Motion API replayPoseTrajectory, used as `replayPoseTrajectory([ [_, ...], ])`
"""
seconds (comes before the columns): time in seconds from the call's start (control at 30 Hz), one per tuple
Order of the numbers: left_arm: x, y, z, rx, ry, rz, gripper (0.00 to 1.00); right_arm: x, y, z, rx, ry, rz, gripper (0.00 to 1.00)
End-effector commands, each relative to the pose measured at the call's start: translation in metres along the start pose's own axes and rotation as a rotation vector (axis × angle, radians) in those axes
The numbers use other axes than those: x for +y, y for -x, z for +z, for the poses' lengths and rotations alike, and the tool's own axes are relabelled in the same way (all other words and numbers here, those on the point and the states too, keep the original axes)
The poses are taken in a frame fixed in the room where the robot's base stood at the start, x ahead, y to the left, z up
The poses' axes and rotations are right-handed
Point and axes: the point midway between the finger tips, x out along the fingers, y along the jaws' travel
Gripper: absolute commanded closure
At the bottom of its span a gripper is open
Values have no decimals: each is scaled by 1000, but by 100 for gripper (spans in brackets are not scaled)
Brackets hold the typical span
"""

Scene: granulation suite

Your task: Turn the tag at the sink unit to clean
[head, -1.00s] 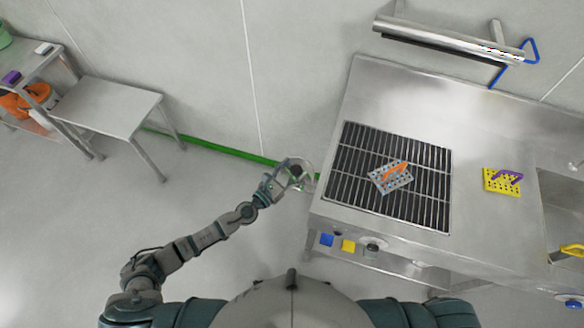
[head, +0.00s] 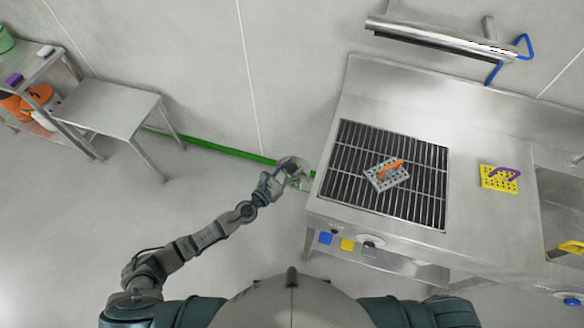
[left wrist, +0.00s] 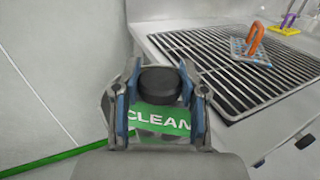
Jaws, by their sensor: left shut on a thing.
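The tag (left wrist: 158,118) shows in the left wrist view as a green plate with the white word CLEAN facing the camera. A round black knob (left wrist: 160,84) sits just above the word. My left gripper (head: 292,170) is at the left end of the sink unit (head: 472,130). In the left wrist view its fingers (left wrist: 160,72) stand on both sides of the black knob and are shut on it. The fingers hide the sides of the tag. In the head view the tag is too small to read. My right gripper is out of view.
A black slatted grate (head: 350,150) is set in the sink unit's top. A grey perforated block with an orange handle (head: 386,175) lies on it. A yellow one with a purple handle (head: 499,180) lies to the right. A steel table (head: 115,105) stands at the left.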

Motion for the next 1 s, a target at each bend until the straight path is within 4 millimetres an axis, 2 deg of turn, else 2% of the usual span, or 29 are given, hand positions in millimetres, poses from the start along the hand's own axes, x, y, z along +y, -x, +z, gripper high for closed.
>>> replayPoseTrajectory([
  [0.27,-3,0,3,4,6,138,93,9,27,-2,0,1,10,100],
  [0.5,-4,0,1,5,8,351,93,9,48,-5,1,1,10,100],
  [0.73,-5,-1,-2,5,8,568,93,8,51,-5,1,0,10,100],
  [1.0,-5,-1,-4,5,7,821,93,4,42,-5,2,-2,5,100],
])
